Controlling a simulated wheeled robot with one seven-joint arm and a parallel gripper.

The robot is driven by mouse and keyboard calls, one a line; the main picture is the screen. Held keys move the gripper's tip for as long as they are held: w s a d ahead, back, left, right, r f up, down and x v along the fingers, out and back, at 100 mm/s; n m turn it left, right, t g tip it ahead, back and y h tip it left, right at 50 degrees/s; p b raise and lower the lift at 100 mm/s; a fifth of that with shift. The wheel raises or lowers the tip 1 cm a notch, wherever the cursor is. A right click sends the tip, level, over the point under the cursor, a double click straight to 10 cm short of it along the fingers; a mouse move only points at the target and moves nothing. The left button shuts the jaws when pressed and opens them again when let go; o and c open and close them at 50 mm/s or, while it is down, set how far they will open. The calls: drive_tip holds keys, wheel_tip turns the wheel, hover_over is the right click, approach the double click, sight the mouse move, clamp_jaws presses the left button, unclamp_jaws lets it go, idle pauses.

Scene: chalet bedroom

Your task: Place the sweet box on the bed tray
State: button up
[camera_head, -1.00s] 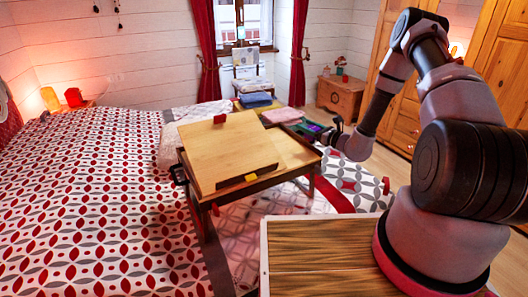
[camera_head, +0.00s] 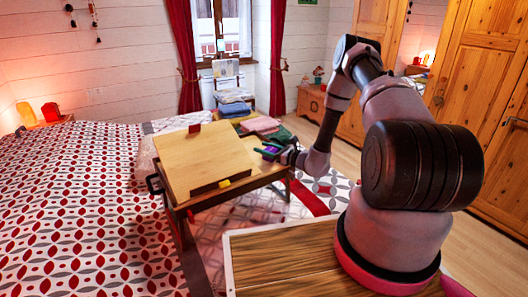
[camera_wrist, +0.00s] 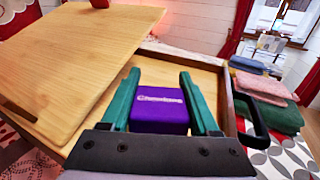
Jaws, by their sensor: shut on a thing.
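The sweet box (camera_wrist: 158,113) is a small purple box with pale lettering, between the green fingers of my gripper (camera_wrist: 159,75). My gripper is shut on it. In the head view my gripper (camera_head: 268,151) is at the right side of the bed tray (camera_head: 262,177). The bed tray is a wooden table with short legs, standing on the bed, with a tilted board on its left part. In the wrist view the box is over the flat strip of the tray (camera_wrist: 205,80), right of the board. I cannot tell whether it touches the surface.
The tilted board (camera_head: 203,160) rises beside the gripper, with a red item (camera_head: 194,128) at its top edge and a yellow piece (camera_head: 224,183) at its lower edge. A dark handle (camera_wrist: 252,118) sticks out from the tray's side. Folded towels (camera_wrist: 265,88) lie beyond it.

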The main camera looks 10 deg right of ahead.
drive_tip(key=shift+f, duration=0.6)
drive_tip(key=shift+f, duration=0.1)
drive_tip(key=o, duration=1.4)
drive_tip(key=shift+c, duration=0.2)
